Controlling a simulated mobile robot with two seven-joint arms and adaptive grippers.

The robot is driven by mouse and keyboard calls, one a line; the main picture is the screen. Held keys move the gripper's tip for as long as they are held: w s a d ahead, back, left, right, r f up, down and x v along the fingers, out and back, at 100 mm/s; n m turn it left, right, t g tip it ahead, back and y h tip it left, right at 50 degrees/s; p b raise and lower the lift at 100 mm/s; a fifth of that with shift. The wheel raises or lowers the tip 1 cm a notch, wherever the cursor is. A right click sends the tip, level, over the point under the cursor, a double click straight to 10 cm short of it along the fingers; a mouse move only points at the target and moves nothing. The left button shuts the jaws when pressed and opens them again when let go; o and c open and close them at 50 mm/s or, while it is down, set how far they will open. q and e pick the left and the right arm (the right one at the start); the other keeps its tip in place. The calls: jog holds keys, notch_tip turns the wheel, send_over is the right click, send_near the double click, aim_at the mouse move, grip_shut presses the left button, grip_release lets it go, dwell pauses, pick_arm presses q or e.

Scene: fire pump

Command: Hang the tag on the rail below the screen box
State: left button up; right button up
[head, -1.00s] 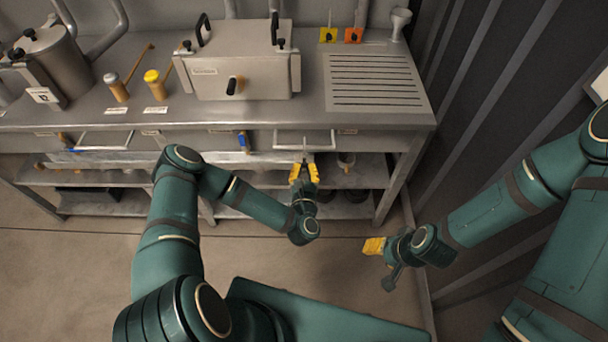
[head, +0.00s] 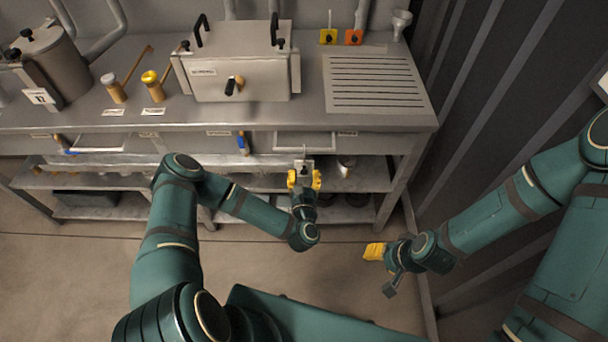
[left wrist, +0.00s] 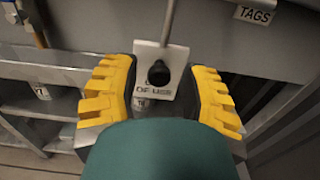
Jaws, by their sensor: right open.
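The white tag (head: 303,167) hangs upright under the counter front, below a thin rod. It also shows in the left wrist view (left wrist: 158,72), with a dark round hole and the words "OF USE". My left gripper (head: 304,180) is open, with its yellow fingers on either side of the tag. My right gripper (head: 374,252) is open and empty, low on the right. A steel box (head: 235,75) with a front knob stands on the counter; its label is too small to read.
A "TAGS" label (left wrist: 255,14) is on the counter front. A blue-handled item (head: 243,143) hangs to the left of the tag. A lower shelf (head: 265,183) runs behind my left gripper. A dark ribbed wall (head: 490,90) is on the right.

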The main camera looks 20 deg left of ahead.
pick_arm(q)
jog(key=v, duration=1.1)
jog(key=d+f+m+g+h, duration=0.15)
jog(key=m+h, duration=0.25)
jog(key=m, duration=0.4)
jog(key=s+d+f+m+g+h, duration=0.1)
jog(key=d+m+g+h, duration=0.2)
jog(key=m, duration=0.4)
jog(key=d+f+m+g+h, duration=0.1)
jog(key=d+m+g+h, duration=0.2)
jog(key=m, duration=0.5)
jog(key=s+a+r+m+g, duration=0.2)
jog(key=s+m+g, duration=0.2)
jog(key=m, duration=0.3)
jog(key=s+a+r+m+g+y, duration=0.1)
jog(key=s+a+r+m+g, duration=0.1)
jog(key=s+m+g, duration=0.2)
jog(key=m, duration=0.3)
jog(key=shift+a+r+m, duration=0.25)
jog(key=shift+a+m, duration=0.05)
jog(key=shift+a, duration=0.1)
